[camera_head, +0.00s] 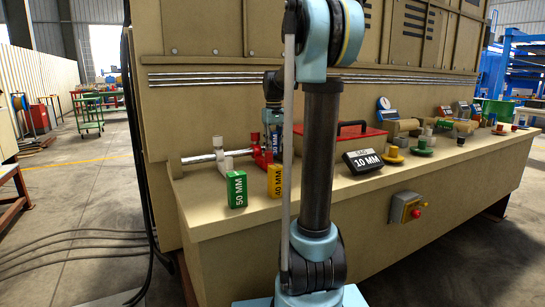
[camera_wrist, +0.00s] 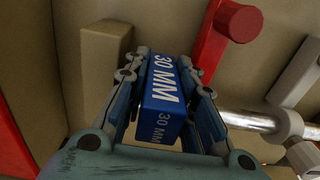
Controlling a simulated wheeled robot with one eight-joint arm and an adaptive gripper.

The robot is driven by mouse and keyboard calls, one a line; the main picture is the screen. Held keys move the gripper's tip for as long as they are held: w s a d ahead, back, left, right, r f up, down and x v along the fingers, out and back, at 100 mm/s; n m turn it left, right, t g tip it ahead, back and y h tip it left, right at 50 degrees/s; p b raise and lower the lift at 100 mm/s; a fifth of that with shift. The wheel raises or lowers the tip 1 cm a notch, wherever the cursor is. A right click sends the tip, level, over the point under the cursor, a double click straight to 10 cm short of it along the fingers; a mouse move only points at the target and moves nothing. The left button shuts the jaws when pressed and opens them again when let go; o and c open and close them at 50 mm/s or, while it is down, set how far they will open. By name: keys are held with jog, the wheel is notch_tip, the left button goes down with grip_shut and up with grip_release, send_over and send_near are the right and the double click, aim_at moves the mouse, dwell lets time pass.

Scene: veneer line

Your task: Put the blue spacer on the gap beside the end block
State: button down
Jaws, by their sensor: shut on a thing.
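The blue spacer (camera_wrist: 165,88), marked 30 MM, is between the two fingers of my gripper (camera_wrist: 168,85) in the wrist view. My gripper is shut on it. In the head view the gripper (camera_head: 273,142) is above the back of the bench, with the blue spacer partly visible and partly hidden by my arm. A beige block (camera_wrist: 103,65), possibly the end block, stands just left of the gripper in the wrist view. I cannot clearly make out the gap, nor whether the spacer touches anything below.

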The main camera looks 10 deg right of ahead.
aim_at(274, 131)
jog(key=shift+f, duration=1.95)
jog(key=shift+s+f, duration=0.1)
jog(key=c, duration=1.6)
grip_release()
notch_tip(274, 131, up, 12)
jog(key=shift+r, duration=0.15)
jog(key=shift+s, duration=0.1)
